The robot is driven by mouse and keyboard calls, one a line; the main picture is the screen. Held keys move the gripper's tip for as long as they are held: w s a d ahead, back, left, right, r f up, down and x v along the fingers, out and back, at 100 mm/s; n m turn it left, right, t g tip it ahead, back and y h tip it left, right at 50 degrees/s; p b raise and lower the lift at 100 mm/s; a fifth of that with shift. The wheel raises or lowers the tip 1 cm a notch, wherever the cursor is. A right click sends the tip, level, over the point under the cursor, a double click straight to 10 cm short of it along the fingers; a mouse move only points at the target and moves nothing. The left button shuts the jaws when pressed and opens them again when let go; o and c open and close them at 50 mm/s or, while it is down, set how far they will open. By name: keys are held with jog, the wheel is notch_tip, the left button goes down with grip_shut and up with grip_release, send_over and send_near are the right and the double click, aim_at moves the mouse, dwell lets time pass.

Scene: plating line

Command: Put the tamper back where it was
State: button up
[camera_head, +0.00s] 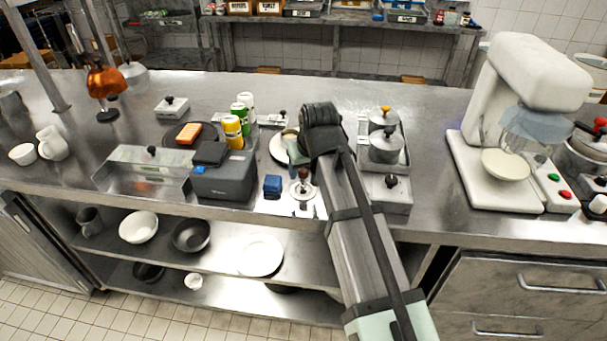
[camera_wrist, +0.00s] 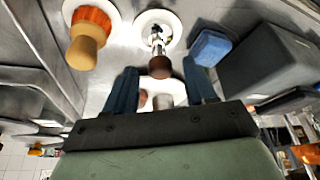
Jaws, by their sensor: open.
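The tamper (camera_wrist: 162,68) has a dark brown knob handle and a metal lower part. It stands on a round white saucer (camera_wrist: 174,23) in the wrist view. In the head view, what looks like the same tamper (camera_head: 303,174) sits near the counter's front edge, beside a small blue block (camera_head: 272,185). My gripper (camera_wrist: 162,82) is open, with its two dark blue fingers apart on either side of the view's middle. The knob shows between and just beyond the fingertips; I cannot tell whether anything touches. In the head view my arm mostly hides the gripper.
An orange brush with a wooden knob (camera_wrist: 86,47) stands on another white saucer left of the tamper in the wrist view. A dark grey box (camera_head: 223,178) stands left of the blue block. Lidded metal containers (camera_head: 386,147) stand right of my arm.

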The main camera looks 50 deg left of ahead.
jog(key=w+v, duration=0.1)
jog(key=v, duration=0.6)
jog(key=shift+s+r, duration=0.35)
jog(key=shift+s, duration=0.2)
jog(key=shift+d, duration=0.15)
